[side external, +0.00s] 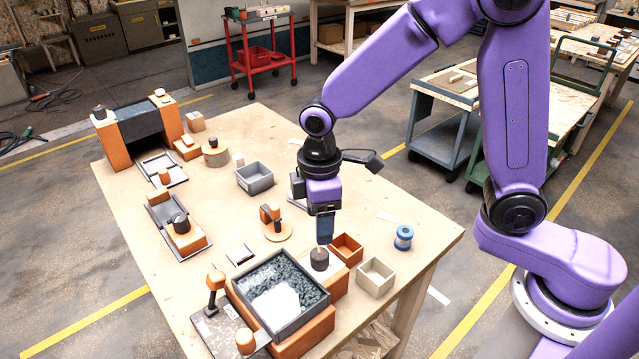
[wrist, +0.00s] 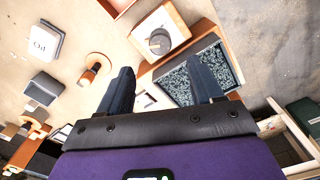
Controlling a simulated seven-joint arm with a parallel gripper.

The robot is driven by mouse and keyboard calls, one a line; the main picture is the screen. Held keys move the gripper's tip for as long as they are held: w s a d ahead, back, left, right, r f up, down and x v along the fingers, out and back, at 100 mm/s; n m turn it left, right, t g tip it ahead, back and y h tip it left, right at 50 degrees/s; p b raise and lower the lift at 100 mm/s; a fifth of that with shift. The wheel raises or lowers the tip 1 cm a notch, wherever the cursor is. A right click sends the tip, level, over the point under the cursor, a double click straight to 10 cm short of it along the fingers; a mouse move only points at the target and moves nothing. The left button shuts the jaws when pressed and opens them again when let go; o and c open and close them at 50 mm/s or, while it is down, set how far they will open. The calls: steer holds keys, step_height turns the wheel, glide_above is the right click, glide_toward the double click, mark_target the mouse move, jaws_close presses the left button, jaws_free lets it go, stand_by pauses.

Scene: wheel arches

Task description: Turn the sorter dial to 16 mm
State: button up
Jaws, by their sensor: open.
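A dark grey round knob (side external: 319,259), which looks like the sorter dial, stands on a pale plate on an orange block beside a gravel tray (side external: 314,313). In the wrist view the dial (wrist: 158,42) sits on its pale square plate (wrist: 178,24), ahead of my fingers. Any scale marks are too small to read. My gripper (side external: 325,240) points down just above the dial in the side view. In the wrist view my gripper (wrist: 160,80) has its two dark fingers wide apart with nothing between them. I cannot tell whether they touch anything.
An orange bin (side external: 346,248), a cream bin (side external: 375,277) and a blue spool (side external: 403,237) stand right of the dial. An orange lever piece (side external: 272,222) and a grey bin (side external: 255,178) stand behind. An orange-knobbed lever (side external: 214,290) rises at front left.

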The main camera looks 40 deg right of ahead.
step_height(320, 180, up, 7)
steer(key=shift+r, duration=0.2)
stand_by(0.4)
steer(key=s+d+f, duration=0.1)
steer(key=s+d, duration=0.6)
steer(key=s, duration=0.3)
steer(key=s+d+f, duration=0.1)
steer(key=s+d, duration=0.7)
steer(key=s, duration=0.2)
steer(key=shift+s, duration=0.35)
stand_by(0.9)
